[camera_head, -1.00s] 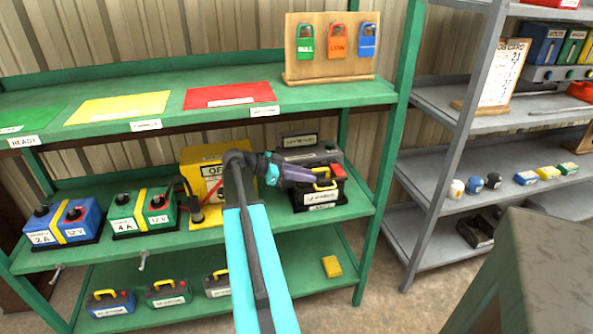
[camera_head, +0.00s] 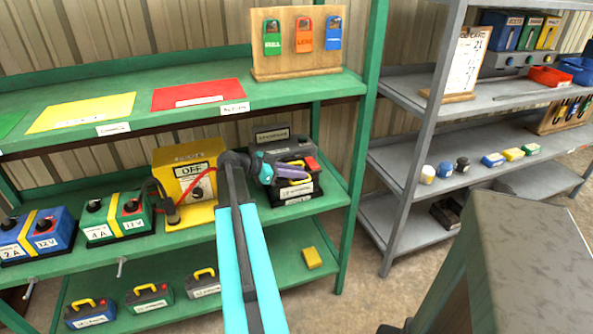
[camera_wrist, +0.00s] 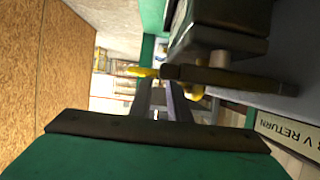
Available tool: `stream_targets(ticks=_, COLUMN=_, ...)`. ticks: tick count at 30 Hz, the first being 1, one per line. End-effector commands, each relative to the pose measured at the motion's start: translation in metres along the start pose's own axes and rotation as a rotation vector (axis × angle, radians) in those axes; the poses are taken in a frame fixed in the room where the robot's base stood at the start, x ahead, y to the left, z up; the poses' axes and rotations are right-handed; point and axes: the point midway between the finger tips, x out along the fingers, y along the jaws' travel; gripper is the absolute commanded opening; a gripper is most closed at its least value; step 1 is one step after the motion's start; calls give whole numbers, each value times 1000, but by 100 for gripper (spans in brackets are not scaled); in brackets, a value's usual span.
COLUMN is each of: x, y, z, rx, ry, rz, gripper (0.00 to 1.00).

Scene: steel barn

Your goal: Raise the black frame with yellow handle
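The black frame with a yellow handle (camera_head: 300,192) stands at the right end of the green shelving's middle shelf, with a white label and a red part on top. My gripper (camera_head: 290,174) reaches in from the left at the handle's height and overlaps part of it. In the wrist view the two fingers (camera_wrist: 160,98) show a gap between them. A yellow handle piece (camera_wrist: 143,71) and a dark bar lie just past the fingertips. I cannot tell whether the fingers touch the handle.
A yellow OFF box (camera_head: 190,172) stands left of my gripper, with a red cable. Green (camera_head: 115,218) and blue (camera_head: 38,237) battery units stand further left. The upper shelf (camera_head: 200,117) is close above. A grey shelf rack (camera_head: 405,180) stands to the right.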

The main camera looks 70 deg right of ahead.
Motion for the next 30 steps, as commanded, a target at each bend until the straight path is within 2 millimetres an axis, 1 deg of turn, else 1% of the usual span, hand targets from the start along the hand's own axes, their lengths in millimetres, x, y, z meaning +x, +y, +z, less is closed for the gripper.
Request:
stream_targets(ticks=1, x=0, y=0, z=0, rx=0, ry=0, rz=0, gripper=7)
stream_targets(ticks=2, x=0, y=0, z=0, rx=0, ry=0, rz=0, gripper=2)
stream_targets(ticks=3, x=0, y=0, z=0, rx=0, ry=0, rz=0, gripper=0)
stream_targets(ticks=5, x=0, y=0, z=0, rx=0, ry=0, rz=-1, gripper=0)
stream_targets(ticks=6, x=-1, y=0, z=0, rx=0, ry=0, rz=-1, gripper=4)
stream_targets(ticks=13, x=-2, y=-1, z=-2, rx=1, ry=0, rz=-2, gripper=5)
stream_targets(ticks=22, x=-8, y=-6, z=-16, rx=0, ry=0, rz=-6, gripper=6)
stream_targets(ticks=30, x=-9, y=-7, z=-16, rx=0, ry=0, rz=-8, gripper=8)
